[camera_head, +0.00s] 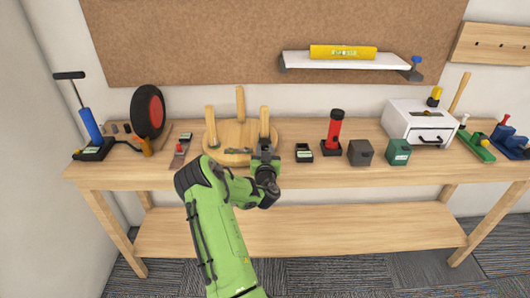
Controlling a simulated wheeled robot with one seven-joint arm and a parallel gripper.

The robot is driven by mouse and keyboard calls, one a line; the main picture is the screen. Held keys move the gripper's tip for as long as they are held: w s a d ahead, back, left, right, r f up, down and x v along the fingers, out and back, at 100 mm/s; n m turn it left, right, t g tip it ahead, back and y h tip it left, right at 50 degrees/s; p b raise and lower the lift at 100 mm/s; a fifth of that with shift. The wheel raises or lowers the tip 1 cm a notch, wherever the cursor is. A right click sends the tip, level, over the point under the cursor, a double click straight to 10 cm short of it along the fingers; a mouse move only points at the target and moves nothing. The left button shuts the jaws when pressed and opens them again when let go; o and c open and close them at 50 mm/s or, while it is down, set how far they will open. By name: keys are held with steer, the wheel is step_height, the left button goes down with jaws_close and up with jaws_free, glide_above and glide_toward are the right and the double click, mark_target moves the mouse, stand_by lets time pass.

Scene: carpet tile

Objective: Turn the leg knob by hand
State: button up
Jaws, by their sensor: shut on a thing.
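A round wooden disc (212,146) lies on the bench with upright wooden legs standing on it, like an upturned stool. One leg (210,128) is at its left, one (240,104) at its back, and one (264,120) at its right. My gripper (264,144) is at the right leg and shut on its lower part. The fingers and wrist hide the contact. No separate knob can be made out there. A small dark tool (239,150) lies on the disc, left of my gripper.
A wheel (148,112) and a blue pump (90,125) stand left. A shelf (300,62) hangs above. The front edge is mostly clear.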

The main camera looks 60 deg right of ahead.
steer(key=shift+n, duration=1.1)
steer(key=o, duration=1)
steer(key=shift+o, duration=0.2)
steer(key=b+v, duration=0.9)
steer(key=v, duration=0.6)
steer(key=shift+a+b, duration=0.4)
steer(key=shift+s, duration=0.15)
